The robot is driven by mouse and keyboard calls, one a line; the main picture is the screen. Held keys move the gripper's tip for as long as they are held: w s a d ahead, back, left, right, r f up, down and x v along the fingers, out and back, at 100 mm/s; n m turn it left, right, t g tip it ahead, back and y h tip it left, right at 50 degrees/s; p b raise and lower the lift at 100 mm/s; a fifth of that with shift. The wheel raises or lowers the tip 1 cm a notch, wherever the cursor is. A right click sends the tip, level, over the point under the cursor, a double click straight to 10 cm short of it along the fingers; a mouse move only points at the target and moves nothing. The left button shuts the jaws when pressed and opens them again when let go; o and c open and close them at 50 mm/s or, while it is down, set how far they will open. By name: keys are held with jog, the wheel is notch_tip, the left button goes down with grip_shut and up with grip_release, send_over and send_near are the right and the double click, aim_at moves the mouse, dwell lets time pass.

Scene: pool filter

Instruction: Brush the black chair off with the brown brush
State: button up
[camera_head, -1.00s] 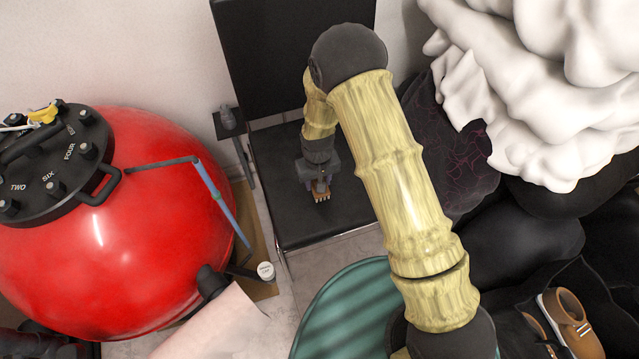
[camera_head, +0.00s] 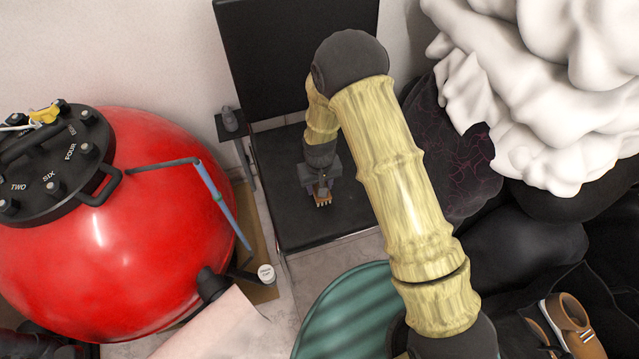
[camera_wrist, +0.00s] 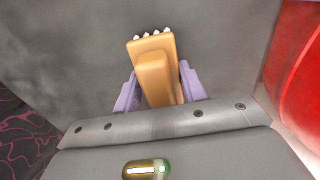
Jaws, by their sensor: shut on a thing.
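The black chair (camera_head: 290,205) stands against the wall, with its upright back (camera_head: 295,60) behind a flat dark seat. My gripper (camera_head: 320,190) is over the seat, pointing down. It is shut on the brown brush (camera_head: 323,201), whose pale bristle tips face toward the seat's front edge. In the wrist view the brush (camera_wrist: 155,65) sits between the two purple fingers of my gripper (camera_wrist: 160,90), with the grey seat filling the background. I cannot tell whether the bristles touch the seat. My arm hides the seat's right part.
A big red filter tank (camera_head: 110,240) stands left of the chair, with a blue-grey pipe (camera_head: 225,200) beside it. A small armrest (camera_head: 230,125) is at the chair's left. A green round thing (camera_head: 345,300) is in front. White and dark bulky forms (camera_head: 540,90) crowd the right.

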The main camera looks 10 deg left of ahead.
jog(key=shift+f, duration=0.2)
jog(key=shift+s+d, duration=0.1)
jog(key=shift+s+d+r+p, duration=0.15)
jog(key=shift+s+d, duration=0.15)
jog(key=shift+s, duration=0.2)
jog(key=shift+s+d+p, duration=0.15)
jog(key=shift+s+d, duration=0.1)
jog(key=shift+s, duration=0.2)
jog(key=shift+w+a+f, duration=0.1)
jog(key=shift+w+a, duration=0.25)
jog(key=shift+w, duration=0.2)
jog(key=shift+w+a+f, duration=0.1)
jog(key=shift+w+a, duration=0.2)
jog(key=shift+w, duration=0.2)
jog(key=shift+s+d+r+p, duration=0.15)
jog(key=shift+s+d, duration=0.2)
jog(key=shift+s, duration=0.2)
jog(key=shift+s+d+f+p, duration=0.15)
jog(key=shift+s+d, duration=0.15)
jog(key=shift+s, duration=0.2)
